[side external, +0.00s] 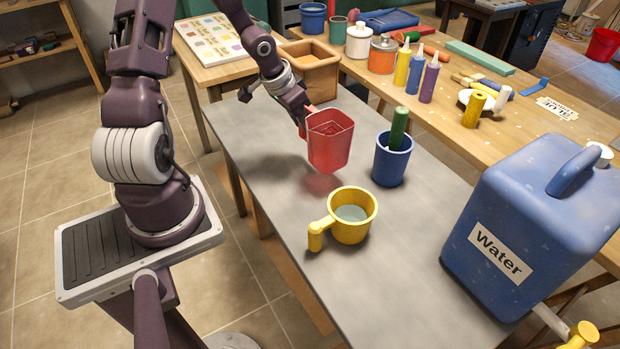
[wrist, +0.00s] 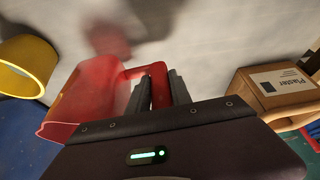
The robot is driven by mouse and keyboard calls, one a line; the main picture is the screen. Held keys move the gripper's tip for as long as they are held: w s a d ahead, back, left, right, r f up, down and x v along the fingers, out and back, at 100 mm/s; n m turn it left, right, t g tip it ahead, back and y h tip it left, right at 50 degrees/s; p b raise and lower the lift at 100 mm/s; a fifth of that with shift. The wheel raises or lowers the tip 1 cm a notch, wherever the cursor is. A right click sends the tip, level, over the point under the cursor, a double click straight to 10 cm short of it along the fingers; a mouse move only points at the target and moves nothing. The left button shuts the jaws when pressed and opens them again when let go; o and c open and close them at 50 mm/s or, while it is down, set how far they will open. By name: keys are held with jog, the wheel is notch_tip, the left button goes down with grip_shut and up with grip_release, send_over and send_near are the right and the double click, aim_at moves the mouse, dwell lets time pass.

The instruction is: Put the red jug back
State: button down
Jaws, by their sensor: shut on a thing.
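The red jug (side external: 330,145) is upright or nearly so, above the grey tabletop, with a reddish reflection below it. My gripper (side external: 304,122) is at its far left side. In the wrist view, the fingers of my gripper (wrist: 158,92) are shut on the jug's red handle, and the red jug (wrist: 88,92) extends to the left. The fingers are mostly hidden in the side view. Whether the jug holds anything is unclear.
A yellow jug (side external: 351,228) with pale contents stands in front. A blue cup (side external: 391,163) holding a green object is right of the red jug. A blue water container (side external: 530,225) stands at the right. A plaster box (wrist: 272,84) is behind. Grey tabletop (side external: 262,150) is clear at left.

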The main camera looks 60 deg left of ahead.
jog(key=shift+m, duration=0.4)
jog(key=s+a+f, duration=0.1)
jog(key=a+f, duration=0.1)
jog(key=f, duration=0.1)
jog(key=s+a+f, duration=0.1)
jog(key=shift+s+f, duration=0.3)
jog(key=shift+f, duration=0.95)
jog(key=shift+f, duration=0.1)
jog(key=c, duration=1.2)
grip_release()
jog(key=shift+o, duration=0.2)
jog(key=o, duration=0.3)
jog(key=o, duration=0.3)
jog(key=shift+o, duration=0.6)
